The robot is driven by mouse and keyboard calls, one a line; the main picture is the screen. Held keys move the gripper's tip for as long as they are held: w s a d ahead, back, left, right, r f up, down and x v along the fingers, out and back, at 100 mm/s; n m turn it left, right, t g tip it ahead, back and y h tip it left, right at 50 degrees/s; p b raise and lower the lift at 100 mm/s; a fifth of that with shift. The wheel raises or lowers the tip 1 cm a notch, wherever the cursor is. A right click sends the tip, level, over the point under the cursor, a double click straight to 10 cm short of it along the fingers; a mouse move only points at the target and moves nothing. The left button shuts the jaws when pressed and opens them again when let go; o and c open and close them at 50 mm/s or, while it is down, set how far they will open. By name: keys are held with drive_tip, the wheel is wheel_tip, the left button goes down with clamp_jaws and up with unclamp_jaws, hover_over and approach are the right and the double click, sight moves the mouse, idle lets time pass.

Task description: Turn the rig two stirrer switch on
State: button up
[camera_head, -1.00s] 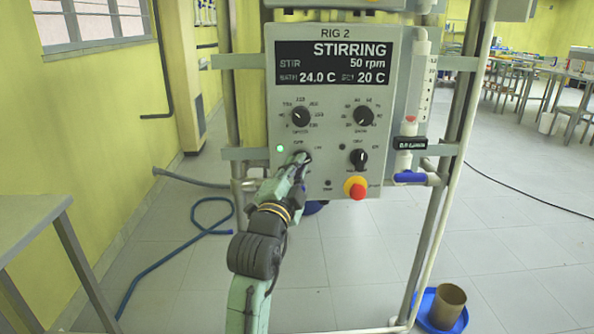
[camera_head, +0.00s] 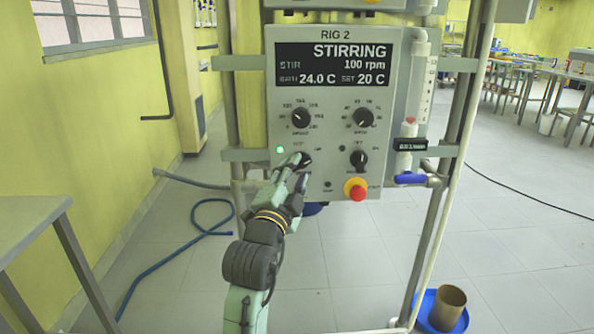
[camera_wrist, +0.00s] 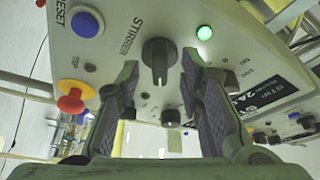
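The RIG 2 panel (camera_head: 338,130) reads STIRRING, 100 rpm, bath 24.0 C and set 20 C. Its black stirrer switch (camera_head: 304,159) is at the lower left of the panel, beside a lit green lamp (camera_head: 280,149). In the wrist view the stirrer switch (camera_wrist: 160,58) shows between and just beyond my fingertips, with the green lamp (camera_wrist: 204,33) to its right. My gripper (camera_head: 296,168) is just in front of the switch and partly covers it. In the wrist view my gripper (camera_wrist: 161,72) is open, with gaps between both fingers and the switch.
Two dials, a speed dial (camera_head: 300,118) and another dial (camera_head: 363,117), sit above. A second switch (camera_head: 358,159) and a red button (camera_head: 355,188) are to the right. A blue valve handle (camera_head: 410,178) is beside the panel. A brown container (camera_head: 448,307) stands in a blue tray.

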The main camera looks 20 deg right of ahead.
drive_tip(key=v, duration=1)
drive_tip(key=shift+s, duration=0.2)
drive_tip(key=shift+a, duration=0.15)
